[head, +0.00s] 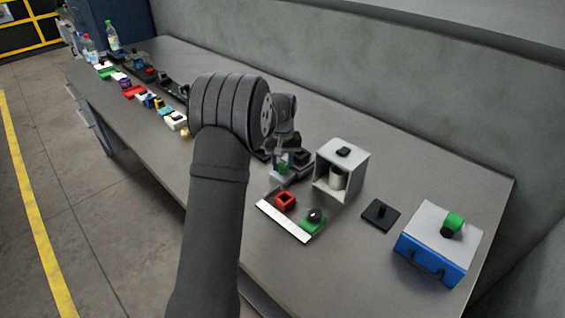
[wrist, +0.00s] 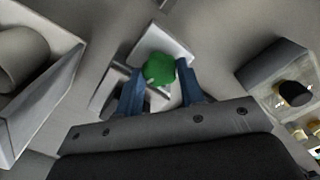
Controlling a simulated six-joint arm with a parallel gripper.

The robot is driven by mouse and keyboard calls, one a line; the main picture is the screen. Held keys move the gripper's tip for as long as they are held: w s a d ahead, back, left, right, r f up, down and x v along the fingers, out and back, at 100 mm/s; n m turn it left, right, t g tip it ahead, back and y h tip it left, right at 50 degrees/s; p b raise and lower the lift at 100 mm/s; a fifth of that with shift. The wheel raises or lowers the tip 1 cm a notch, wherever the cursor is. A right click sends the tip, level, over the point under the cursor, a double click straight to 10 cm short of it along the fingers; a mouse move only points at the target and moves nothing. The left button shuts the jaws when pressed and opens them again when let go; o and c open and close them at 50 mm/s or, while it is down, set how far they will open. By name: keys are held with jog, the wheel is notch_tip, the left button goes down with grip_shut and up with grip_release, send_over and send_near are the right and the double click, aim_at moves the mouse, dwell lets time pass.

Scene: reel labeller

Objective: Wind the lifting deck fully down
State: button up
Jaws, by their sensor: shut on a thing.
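My gripper (wrist: 160,82) has its two blue fingers on either side of a green knob (wrist: 158,68), shut on it. The knob sits over a small pale grey device (wrist: 162,40) with flat plates, which I take to be the lifting deck; its height is hard to tell. In the head view my gripper (head: 285,158) is low over the bench, left of the grey open-fronted box. The green knob (head: 283,169) shows only in part there, and my wrist and fingers hide much of the device.
The grey box (head: 327,184) holds a white cylinder (head: 338,178). A white strip (head: 283,221) with red and green parts lies in front. A black plate (head: 381,219) and a blue case (head: 436,263) stand right. Several small items and bottles (head: 112,35) line the bench's far left.

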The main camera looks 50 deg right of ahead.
aim_at(282, 166)
jog(key=shift+n, duration=1.5)
jog(key=o, duration=1)
notch_tip(282, 166, up, 18)
jog(key=shift+f, duration=0.25)
jog(key=shift+f, duration=0.1)
